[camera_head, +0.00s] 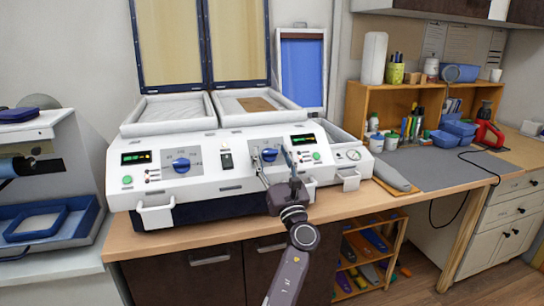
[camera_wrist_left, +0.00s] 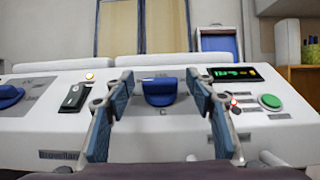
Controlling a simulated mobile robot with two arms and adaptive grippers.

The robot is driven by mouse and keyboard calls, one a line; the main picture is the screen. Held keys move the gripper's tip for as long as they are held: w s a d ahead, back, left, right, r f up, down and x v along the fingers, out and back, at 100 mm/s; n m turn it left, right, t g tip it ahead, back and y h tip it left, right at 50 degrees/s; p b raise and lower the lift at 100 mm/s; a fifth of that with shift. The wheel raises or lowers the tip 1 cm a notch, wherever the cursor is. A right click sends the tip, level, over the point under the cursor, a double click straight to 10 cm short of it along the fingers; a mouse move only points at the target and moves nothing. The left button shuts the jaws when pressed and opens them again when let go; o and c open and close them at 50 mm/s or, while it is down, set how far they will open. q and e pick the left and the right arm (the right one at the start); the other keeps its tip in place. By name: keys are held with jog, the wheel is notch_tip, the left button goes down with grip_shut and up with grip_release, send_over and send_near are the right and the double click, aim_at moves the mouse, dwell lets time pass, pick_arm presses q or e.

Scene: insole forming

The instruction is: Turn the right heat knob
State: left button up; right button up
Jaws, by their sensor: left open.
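The right heat knob (camera_head: 269,155) is blue and sits on the sloped front panel of the white forming machine (camera_head: 235,182). In the left wrist view the knob (camera_wrist_left: 160,88) shows between the two fingers of my left gripper (camera_wrist_left: 158,84), near the picture's middle. The gripper is open, and neither finger visibly touches the knob. I cannot tell how far the fingertips are from the panel. In the head view my left gripper (camera_head: 273,165) is in front of the right half of the panel. My right gripper is not in view.
The left heat knob (camera_head: 181,165) is also blue. A black rocker switch (camera_head: 226,158) lies between the knobs. A green button (camera_head: 317,156) and a display (camera_head: 303,139) are right of the right knob. White handles (camera_head: 156,215) jut from the machine's front.

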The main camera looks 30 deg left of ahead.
pick_arm(q)
jog(key=v, duration=1.2)
